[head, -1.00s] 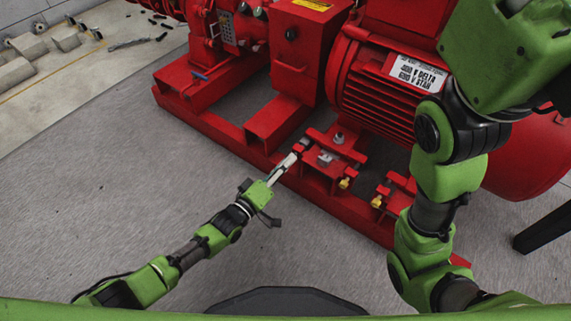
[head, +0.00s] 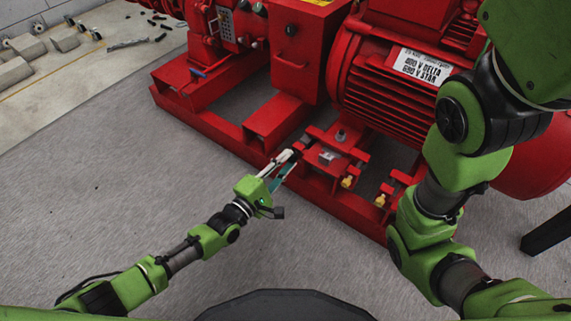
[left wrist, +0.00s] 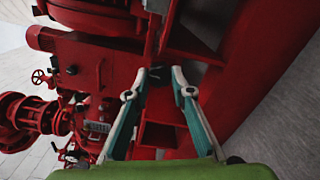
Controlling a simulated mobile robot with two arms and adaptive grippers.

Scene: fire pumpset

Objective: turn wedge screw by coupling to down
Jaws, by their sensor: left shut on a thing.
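My left gripper (head: 293,160) is at the near edge of the red pump base, by the left end of the motor foot block (head: 330,157). In the left wrist view, its two teal-and-white fingers (left wrist: 156,82) stand either side of a small dark piece (left wrist: 156,71) that appears to be the wedge screw by the coupling. The screw is largely hidden in the head view. My right arm crosses the right side, with its gripper out of frame.
The red motor (head: 395,85) and the red coupling guard (head: 300,45) rise behind the foot block. Brass-coloured screws (head: 347,183) stick out further right along the base. Grey floor (head: 110,180) is clear at the left.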

